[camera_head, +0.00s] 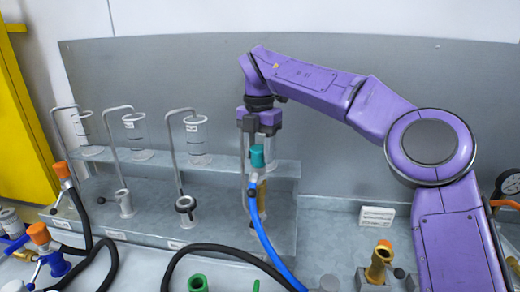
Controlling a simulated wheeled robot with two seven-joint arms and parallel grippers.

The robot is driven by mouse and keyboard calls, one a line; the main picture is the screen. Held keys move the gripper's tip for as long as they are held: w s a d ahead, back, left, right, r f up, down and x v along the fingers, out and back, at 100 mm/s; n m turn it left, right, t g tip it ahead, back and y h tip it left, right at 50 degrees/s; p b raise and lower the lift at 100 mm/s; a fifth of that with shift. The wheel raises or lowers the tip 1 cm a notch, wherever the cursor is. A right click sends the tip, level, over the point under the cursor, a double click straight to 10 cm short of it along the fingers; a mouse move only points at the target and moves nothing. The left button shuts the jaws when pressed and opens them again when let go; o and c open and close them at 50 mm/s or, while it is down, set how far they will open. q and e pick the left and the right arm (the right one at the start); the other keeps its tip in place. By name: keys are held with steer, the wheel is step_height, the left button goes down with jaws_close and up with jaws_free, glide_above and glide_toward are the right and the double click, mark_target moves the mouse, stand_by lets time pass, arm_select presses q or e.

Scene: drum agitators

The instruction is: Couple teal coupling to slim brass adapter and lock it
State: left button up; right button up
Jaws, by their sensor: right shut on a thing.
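My right gripper (258,150) points down near the middle of the view and is shut on the teal coupling (257,157). A blue part and the blue hose (264,232) hang below the coupling. A slim brass-coloured post (261,192), which looks like the slim brass adapter, stands directly under the coupling at the rack's right end. I cannot tell whether the coupling touches it or is seated on it. My gripper and the hose partly hide this spot. My left gripper is not in view.
Clear cylinders (196,138) with bent pipes stand on the grey rack (150,222) to the left. Orange-topped couplings (40,234) with black hoses (215,249) lie at the left and front. A wider brass fitting (378,262) and a white label block (377,216) are at right.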

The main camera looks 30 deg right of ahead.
steer(key=shift+f+b, duration=0.3)
steer(key=shift+f, duration=0.2)
steer(key=shift+f+b, duration=0.35)
steer(key=shift+f, duration=0.05)
stand_by(0.3)
steer(key=o, duration=1.3)
steer(key=shift+c, duration=0.5)
step_height(320, 180, up, 10)
steer(key=p, duration=0.9)
steer(key=shift+r+p, duration=0.15)
steer(key=shift+p, duration=0.2)
